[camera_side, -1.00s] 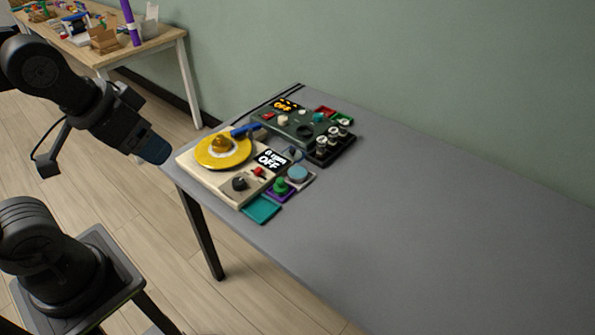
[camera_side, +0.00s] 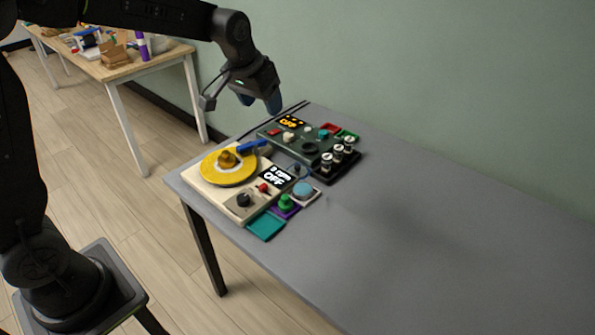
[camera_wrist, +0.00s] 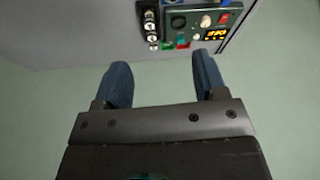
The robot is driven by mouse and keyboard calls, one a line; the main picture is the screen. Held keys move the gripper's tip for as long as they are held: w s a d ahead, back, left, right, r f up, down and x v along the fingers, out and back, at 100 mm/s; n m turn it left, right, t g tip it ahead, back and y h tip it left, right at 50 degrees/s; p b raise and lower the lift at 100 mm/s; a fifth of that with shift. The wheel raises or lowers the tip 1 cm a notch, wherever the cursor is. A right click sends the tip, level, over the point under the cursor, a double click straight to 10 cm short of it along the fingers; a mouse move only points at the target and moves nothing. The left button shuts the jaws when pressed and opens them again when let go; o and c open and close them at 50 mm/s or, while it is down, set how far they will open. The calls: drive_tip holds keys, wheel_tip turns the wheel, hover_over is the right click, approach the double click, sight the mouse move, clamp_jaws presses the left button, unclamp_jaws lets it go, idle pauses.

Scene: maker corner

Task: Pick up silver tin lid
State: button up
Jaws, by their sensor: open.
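No separate silver tin lid can be made out for sure. Several small silver-topped cylinders (camera_side: 337,152) stand in a black tray on the grey table; they also show at the top of the wrist view (camera_wrist: 151,25). I cannot tell whether one of their tops is the lid. My gripper (camera_side: 261,103) is open and empty, high above the back left edge of the table, left of and above the cylinders in the side view. Its two blue fingers (camera_wrist: 162,68) stand wide apart in the wrist view, with nothing between them.
A dark green box (camera_side: 300,142) with an amber OFF display sits beside the cylinders. In front are a cream device (camera_side: 222,191) with a yellow disc (camera_side: 229,177), and small teal (camera_side: 266,227) and purple trays. The table's right side is clear. A wall rises behind.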

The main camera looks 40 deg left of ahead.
approach(297, 166)
drive_tip(key=w+f, duration=0.1)
drive_tip(key=w+f+g, duration=0.1)
drive_tip(key=shift+d+f+n, duration=0.15)
drive_tip(key=shift+f+n, duration=0.25)
drive_tip(key=shift+x, duration=3.1)
drive_tip(key=shift+s+f, duration=0.1)
drive_tip(key=shift+s, duration=0.1)
clamp_jaws()
